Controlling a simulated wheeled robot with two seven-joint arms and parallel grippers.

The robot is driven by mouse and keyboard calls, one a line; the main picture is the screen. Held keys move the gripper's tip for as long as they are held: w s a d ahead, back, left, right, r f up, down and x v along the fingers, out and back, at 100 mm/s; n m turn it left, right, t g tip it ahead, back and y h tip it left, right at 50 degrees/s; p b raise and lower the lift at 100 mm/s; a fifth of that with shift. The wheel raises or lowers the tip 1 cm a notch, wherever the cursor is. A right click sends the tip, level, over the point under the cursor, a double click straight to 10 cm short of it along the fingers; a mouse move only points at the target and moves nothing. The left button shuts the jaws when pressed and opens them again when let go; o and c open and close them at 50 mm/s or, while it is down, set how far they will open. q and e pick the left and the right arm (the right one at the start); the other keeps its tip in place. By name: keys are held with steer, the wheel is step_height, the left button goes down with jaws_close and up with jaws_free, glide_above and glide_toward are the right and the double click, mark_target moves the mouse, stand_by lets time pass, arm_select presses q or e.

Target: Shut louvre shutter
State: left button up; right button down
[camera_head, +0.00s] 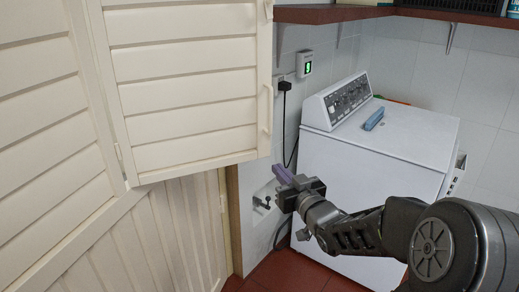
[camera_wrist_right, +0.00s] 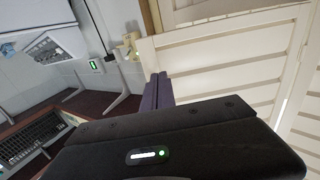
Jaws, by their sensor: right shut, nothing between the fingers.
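The cream louvre shutter (camera_head: 185,85) fills the upper left of the head view, its slatted panel standing angled out from the wall. A cream handle (camera_head: 265,108) shows on its right edge. The shutter also shows at the right of the right wrist view (camera_wrist_right: 235,60). My right gripper (camera_head: 283,175) has purple fingers, which are shut and empty. It is just below and right of the shutter's lower right corner in the head view. In the right wrist view its fingertips overlap the shutter's edge; I cannot tell whether they touch. My left gripper is not in view.
A white washing machine (camera_head: 375,150) stands behind my right arm, with a blue object (camera_head: 374,119) on top. A wall tap (camera_head: 262,202) is below the gripper. A brown shelf (camera_head: 330,14) runs along the top. A black cable (camera_head: 287,125) hangs from a socket.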

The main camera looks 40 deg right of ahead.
mark_target(255, 144)
steer(key=p+x, duration=0.4)
steer(key=x, duration=0.8)
steer(key=shift+w, duration=0.3)
steer(key=shift+w+d, duration=0.1)
steer(key=shift+w, duration=0.3)
